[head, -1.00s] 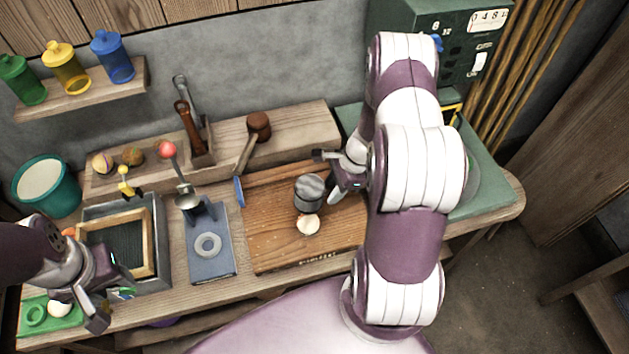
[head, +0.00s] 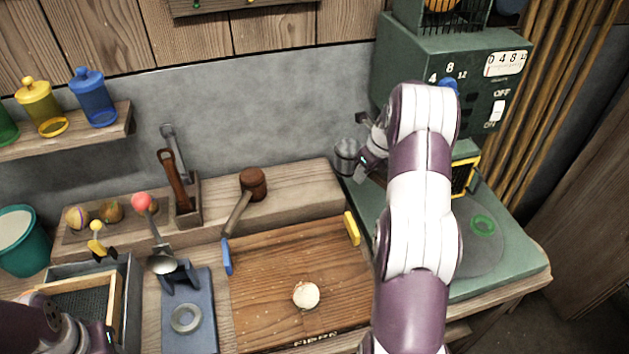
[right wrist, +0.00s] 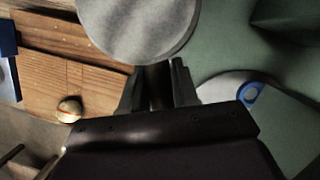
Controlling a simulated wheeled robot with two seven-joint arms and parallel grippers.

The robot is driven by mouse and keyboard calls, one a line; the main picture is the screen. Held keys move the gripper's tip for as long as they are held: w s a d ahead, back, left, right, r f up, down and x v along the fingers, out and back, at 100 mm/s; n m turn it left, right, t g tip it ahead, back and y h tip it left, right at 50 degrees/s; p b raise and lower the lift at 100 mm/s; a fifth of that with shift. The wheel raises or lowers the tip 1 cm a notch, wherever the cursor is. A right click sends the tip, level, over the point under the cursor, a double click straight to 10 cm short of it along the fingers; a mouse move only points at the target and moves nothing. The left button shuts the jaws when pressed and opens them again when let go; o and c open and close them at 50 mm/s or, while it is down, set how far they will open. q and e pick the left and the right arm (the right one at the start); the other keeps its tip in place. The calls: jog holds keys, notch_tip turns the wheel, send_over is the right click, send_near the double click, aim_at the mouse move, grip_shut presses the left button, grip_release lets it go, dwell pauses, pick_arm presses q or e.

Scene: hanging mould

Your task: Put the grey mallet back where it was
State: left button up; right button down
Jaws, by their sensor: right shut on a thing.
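The grey mallet (head: 346,158) is held by my right gripper (head: 370,152), above the right end of the wooden ledge near the green bench. In the right wrist view its round grey head (right wrist: 140,22) fills the top middle. Its dark handle (right wrist: 157,85) is between the shut fingers. A brown mallet (head: 253,184) leans on the ledge, its handle toward the board's blue tab. My left gripper (head: 92,338) is cut off at the bottom left; its fingertips do not show.
The wooden board (head: 275,265) bears a whitish ball (head: 306,295) and has a yellow tab (head: 352,229). The green machine (head: 440,75) stands behind my right arm. A tool holder (head: 186,210) stands on the ledge (head: 310,185). The ledge's right part looks clear.

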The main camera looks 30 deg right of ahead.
jog(key=shift+w+a+m, duration=0.15)
jog(key=shift+w+m, duration=0.05)
jog(key=shift+m, duration=0.1)
jog(key=w+a+f, duration=0.1)
jog(key=w+f, duration=0.1)
jog(key=w, duration=0.1)
jog(key=w+a+f+p, duration=0.1)
jog(key=w+a+f, duration=0.1)
jog(key=w, duration=0.1)
jog(key=w+a+f+p, duration=0.1)
jog(key=w+f, duration=0.2)
jog(key=w, duration=0.1)
jog(key=shift+w+a, duration=0.1)
jog(key=shift+a, duration=0.15)
notch_tip(320, 180, down, 4)
jog(key=shift+r+p, duration=0.2)
jog(key=shift+p, duration=0.2)
jog(key=shift+w+f, duration=0.1)
jog(key=shift+f, duration=0.2)
jog(key=c, duration=0.8)
grip_release()
jog(key=shift+c, duration=0.2)
